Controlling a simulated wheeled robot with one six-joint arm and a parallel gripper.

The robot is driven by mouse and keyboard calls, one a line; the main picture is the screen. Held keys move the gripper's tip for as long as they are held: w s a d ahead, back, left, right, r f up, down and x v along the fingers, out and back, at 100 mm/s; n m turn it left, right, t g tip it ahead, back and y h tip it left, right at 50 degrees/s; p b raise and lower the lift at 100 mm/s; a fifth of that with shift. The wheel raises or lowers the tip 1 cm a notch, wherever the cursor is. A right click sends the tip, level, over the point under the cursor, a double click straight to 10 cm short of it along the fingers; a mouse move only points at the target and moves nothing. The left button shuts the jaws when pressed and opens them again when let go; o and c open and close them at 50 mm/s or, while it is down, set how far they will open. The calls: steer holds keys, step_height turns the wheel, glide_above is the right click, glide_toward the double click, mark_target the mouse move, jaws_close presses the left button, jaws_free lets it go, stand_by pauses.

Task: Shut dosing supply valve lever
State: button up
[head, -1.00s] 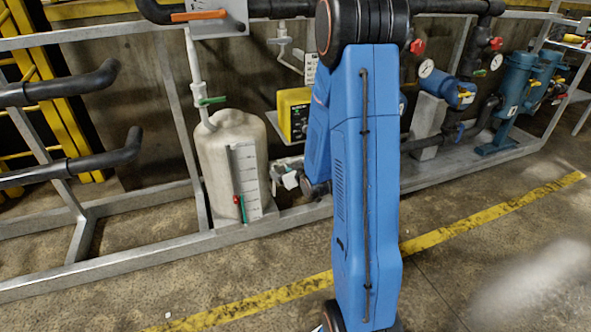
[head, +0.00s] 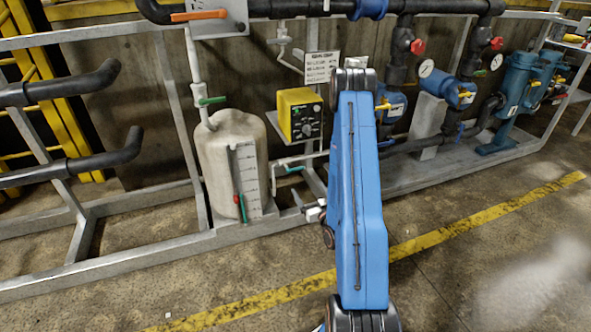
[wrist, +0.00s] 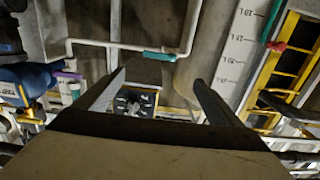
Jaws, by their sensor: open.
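A teal-green valve lever (head: 293,169) sits on the thin white pipe (head: 312,157) between the tank (head: 220,150) and the yellow dosing pump (head: 299,115). It also shows in the wrist view (wrist: 159,56), lying roughly along the pipe, just beyond the fingertips. Another green lever (head: 212,101) is on the pipe above the tank. No label shows which is the supply valve. My gripper (wrist: 160,76) is open and empty, apart from the lever. In the head view it is low, right of the tank, partly hidden by my arm.
A red knob (head: 237,199) with a green part is by the tank's level scale. The grey frame rail (head: 150,241) runs along the front. Blue pumps and pipes stand to the right. The floor in front, with a yellow line (head: 240,309), is clear.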

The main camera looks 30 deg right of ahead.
mark_target(296, 169)
steer(key=x, duration=1.7)
steer(key=shift+d+f, duration=0.15)
steer(key=shift+c, duration=0.6)
steer(key=c, duration=1.4)
steer(key=shift+w, duration=0.1)
